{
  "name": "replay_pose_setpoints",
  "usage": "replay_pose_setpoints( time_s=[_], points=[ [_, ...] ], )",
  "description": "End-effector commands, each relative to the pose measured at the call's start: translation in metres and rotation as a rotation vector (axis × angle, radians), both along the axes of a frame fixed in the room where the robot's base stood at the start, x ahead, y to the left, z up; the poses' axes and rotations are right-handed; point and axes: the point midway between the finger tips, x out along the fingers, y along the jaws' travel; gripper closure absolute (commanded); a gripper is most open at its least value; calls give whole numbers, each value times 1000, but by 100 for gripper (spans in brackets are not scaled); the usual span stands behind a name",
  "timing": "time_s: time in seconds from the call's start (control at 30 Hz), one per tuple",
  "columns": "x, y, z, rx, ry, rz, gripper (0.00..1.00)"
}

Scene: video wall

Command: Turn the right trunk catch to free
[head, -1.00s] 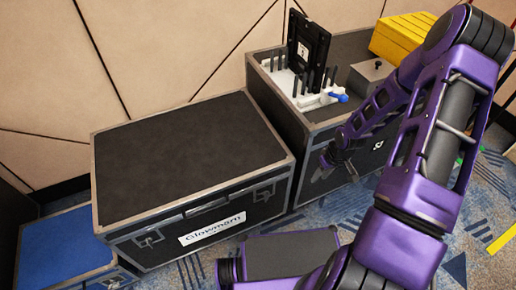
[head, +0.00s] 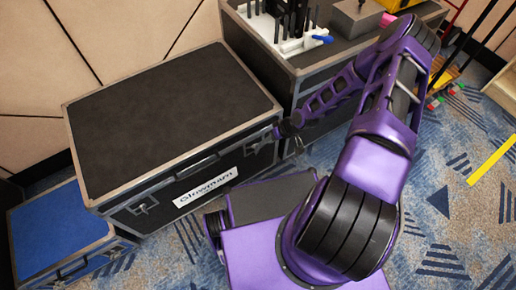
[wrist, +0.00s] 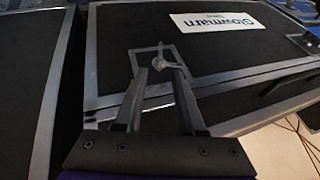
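The trunk (head: 165,110) is black with metal edges and a white "Glowmarn" label (head: 205,187). Its right catch, a small metal turn piece on a square plate (wrist: 157,62), shows in the wrist view beside the label (wrist: 215,22); in the head view my arm's end is close to it, and its detail is too small to read. My gripper (wrist: 159,74) is open, its two fingers pointing at the catch with the turn piece showing between or just beyond the tips. I cannot tell whether they touch it. In the head view my gripper (head: 290,142) is at the trunk's right front.
The trunk's left catch (head: 141,207) and a front handle (head: 197,167) are on the same face. A second case (head: 335,62) with tools on top stands behind right. A blue-topped case (head: 55,230) sits at the left.

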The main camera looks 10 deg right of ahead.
Motion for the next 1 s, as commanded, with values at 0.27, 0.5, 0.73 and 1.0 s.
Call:
replay_pose_setpoints(
  time_s=[0.27,0.5,0.73,1.0],
  points=[
    [15,23,-51,-1,0,1,61],
    [21,32,-70,0,0,-1,61],
    [22,33,-71,-1,0,-1,61],
    [22,33,-71,-1,1,-1,94]
  ],
)
